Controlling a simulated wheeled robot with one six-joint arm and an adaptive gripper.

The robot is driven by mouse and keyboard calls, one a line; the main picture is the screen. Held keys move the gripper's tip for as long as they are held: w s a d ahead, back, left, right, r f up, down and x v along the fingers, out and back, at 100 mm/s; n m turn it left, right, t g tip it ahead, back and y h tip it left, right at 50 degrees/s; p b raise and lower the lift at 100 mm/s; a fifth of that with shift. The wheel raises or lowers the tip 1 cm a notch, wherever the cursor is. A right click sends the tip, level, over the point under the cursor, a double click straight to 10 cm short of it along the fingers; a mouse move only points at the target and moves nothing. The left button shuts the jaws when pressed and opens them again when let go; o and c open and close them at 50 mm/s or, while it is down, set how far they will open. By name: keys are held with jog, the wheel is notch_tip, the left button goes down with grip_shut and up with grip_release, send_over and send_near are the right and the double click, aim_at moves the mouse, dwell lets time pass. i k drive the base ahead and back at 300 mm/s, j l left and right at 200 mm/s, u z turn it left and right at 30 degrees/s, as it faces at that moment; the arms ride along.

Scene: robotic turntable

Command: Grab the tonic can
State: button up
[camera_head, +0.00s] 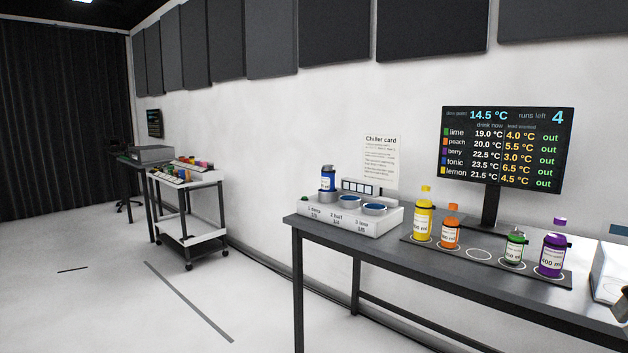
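The tonic can (327,179) is most likely the blue can with a white label, matching the blue tonic row on the screen. It stands upright in the left well of the white chiller (347,219), its lower part hidden in the well. The two other wells of the chiller look empty.
A dark table (420,266) carries a mat with yellow (423,220), orange (450,231), green (515,248) and purple (552,255) bottles and one empty ring (479,254). A screen (508,150) stands behind. A cart (188,210) stands left; floor between is open.

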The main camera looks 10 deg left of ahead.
aim_at(328, 171)
jog(key=i+j+u, duration=0.1)
jog(key=i+j, duration=2.5)
jog(key=j, duration=0.15)
